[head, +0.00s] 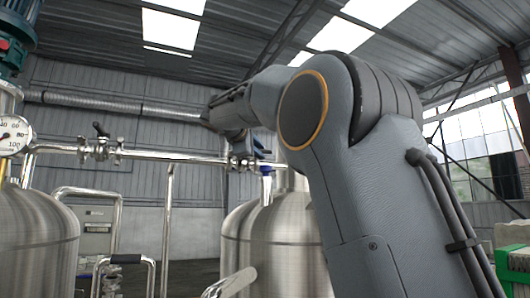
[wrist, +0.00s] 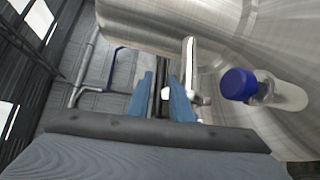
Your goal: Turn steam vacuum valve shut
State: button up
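My gripper (wrist: 165,92) shows in the wrist view as two blue fingers with a gap between them. A narrow dark strip shows in the gap, and I cannot tell whether the fingers touch it. A bright metal stem (wrist: 190,65) stands just right of the right fingertip. A blue cap (wrist: 238,84) on a short metal fitting is further right, apart from the fingers. No label shows which part is the steam vacuum valve.
A steel tank (head: 268,240) stands below my gripper, and another tank (head: 38,240) is at the left with a dial gauge (head: 12,135). A horizontal pipe (head: 180,158) carries a dark-handled valve (head: 100,140). Handrails stand between the tanks.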

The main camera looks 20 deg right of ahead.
jog(key=p+x, duration=0.1)
jog(key=x, duration=0.4)
jog(key=shift+d, duration=0.1)
grip_shut()
